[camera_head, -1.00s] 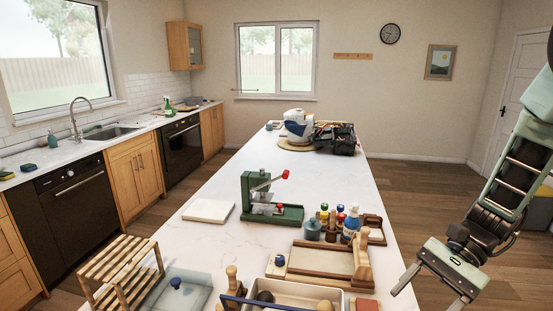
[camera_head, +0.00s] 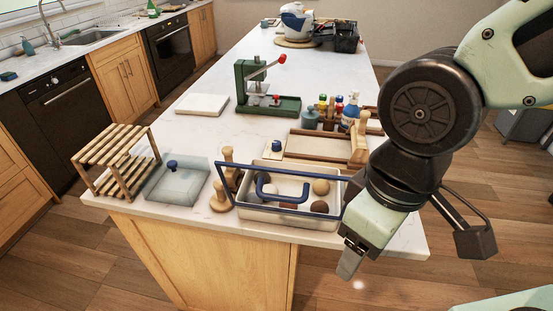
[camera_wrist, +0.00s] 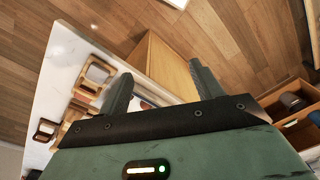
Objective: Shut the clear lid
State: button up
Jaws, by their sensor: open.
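The clear lid (camera_head: 226,184) has a blue frame and a blue loop handle. It stands raised at a slant over a cream box (camera_head: 270,217) at the counter's near edge. Several round balls in the box show through or beside it. My gripper (camera_head: 350,262) hangs right of the box, past the counter's near edge, pointing down and apart from the lid. In the wrist view my gripper (camera_wrist: 162,84) has its fingers spread with nothing held between them. The lid cannot be made out clearly in the wrist view.
Left of the box are a translucent slab with a blue knob (camera_head: 178,183), a slatted wooden rack (camera_head: 118,158) and wooden tools (camera_head: 222,195). Behind it are a wooden tray (camera_head: 318,146) and a green press (camera_head: 255,88). Open floor lies right of the counter.

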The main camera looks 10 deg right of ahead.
aim_at(283, 204)
jog(key=i+l+u, duration=0.1)
jog(key=l+u, duration=0.65)
